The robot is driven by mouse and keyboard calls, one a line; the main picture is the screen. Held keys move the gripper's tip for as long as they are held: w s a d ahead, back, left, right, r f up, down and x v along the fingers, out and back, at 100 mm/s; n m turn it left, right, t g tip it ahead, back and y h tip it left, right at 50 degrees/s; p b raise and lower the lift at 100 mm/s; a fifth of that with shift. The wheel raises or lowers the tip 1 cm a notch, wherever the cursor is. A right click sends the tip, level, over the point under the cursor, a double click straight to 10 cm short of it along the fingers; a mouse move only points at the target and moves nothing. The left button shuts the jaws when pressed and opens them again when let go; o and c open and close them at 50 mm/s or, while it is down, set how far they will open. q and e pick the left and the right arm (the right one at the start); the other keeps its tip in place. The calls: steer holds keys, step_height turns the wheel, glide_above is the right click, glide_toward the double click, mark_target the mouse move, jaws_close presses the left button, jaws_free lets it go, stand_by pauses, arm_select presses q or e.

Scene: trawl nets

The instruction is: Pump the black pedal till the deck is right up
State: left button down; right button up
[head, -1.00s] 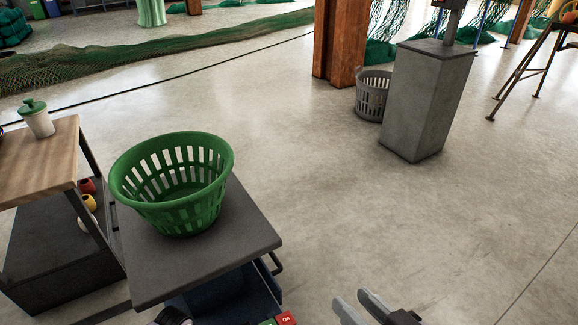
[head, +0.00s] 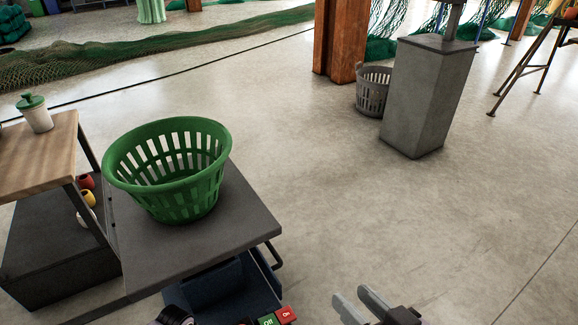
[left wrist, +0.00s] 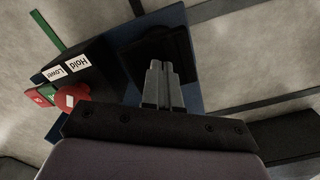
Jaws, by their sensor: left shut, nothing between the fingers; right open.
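The deck (head: 245,215) is a flat dark grey platform at the lower left of the head view, with a green slatted basket (head: 168,190) on it. The blue base (head: 262,292) shows partly beneath its front edge. In the left wrist view the black pedal (left wrist: 135,58) lies over the blue base. My left gripper (left wrist: 159,66) is shut and empty, its fingertips over the pedal; I cannot tell whether they touch it. The head view hides those fingers. My right gripper (head: 352,300) is open and empty above bare floor at the bottom.
Beside the pedal is a box labelled Hold (left wrist: 78,63) and Lower, with a red knob (left wrist: 72,97) and red and green buttons. A wooden-topped table (head: 38,160) stands left of the deck. A grey pedestal (head: 428,100) stands farther back.

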arm_select(q)
steer(key=shift+r+p, duration=1.65)
steer(key=shift+p, duration=0.45)
steer(key=shift+f, duration=0.1)
arm_select(e)
step_height(320, 180, up, 4)
steer(key=shift+f, duration=0.2)
steer(key=shift+f, duration=0.1)
arm_select(q)
step_height(320, 180, up, 6)
steer(key=p, duration=0.6)
arm_select(e)
steer(key=s+d+f+g+h, duration=0.1)
steer(key=s+d+f+h, duration=0.1)
steer(key=d+f, duration=0.4)
steer(key=shift+s+d+f+g+h, duration=0.3)
steer(key=shift+g+h, duration=0.1)
steer(key=shift+h, duration=0.5)
arm_select(q)
steer(key=shift+d, duration=0.1)
